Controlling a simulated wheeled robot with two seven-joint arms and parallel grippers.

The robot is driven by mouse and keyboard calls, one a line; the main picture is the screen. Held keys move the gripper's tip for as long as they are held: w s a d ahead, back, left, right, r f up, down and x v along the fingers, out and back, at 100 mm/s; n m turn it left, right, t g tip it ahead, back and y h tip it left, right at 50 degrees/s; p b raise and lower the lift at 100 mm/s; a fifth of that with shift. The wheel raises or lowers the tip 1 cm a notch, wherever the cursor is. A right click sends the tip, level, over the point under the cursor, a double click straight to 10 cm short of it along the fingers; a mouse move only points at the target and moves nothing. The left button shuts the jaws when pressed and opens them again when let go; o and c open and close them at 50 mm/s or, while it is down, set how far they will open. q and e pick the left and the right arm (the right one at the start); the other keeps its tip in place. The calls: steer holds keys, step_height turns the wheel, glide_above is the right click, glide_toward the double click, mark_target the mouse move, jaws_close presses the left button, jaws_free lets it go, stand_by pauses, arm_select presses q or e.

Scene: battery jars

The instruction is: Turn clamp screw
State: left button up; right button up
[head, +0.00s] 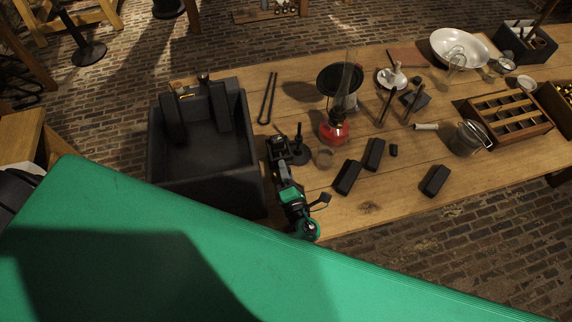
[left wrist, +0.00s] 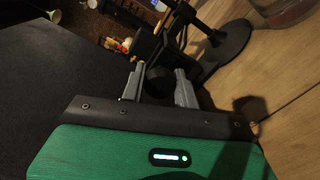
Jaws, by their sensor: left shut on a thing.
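My left gripper (head: 283,168) is over the table just right of the black box, pointing away from me at a small dark clamp (head: 277,148). In the left wrist view its two grey fingers (left wrist: 159,84) stand on either side of a round black knob, the clamp screw (left wrist: 158,77), and are shut on it. The dark frame of the clamp (left wrist: 147,46) shows just beyond the fingers. In the head view the screw is too small and dark to make out. My right gripper is not in view.
A large black box (head: 243,165) stands close on the left. A round-based black stand (head: 299,155) is just right of the clamp.

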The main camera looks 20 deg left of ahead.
arm_select(q)
steer(key=shift+m+p, duration=0.85)
steer(key=shift+m, duration=0.05)
steer(key=o, duration=1)
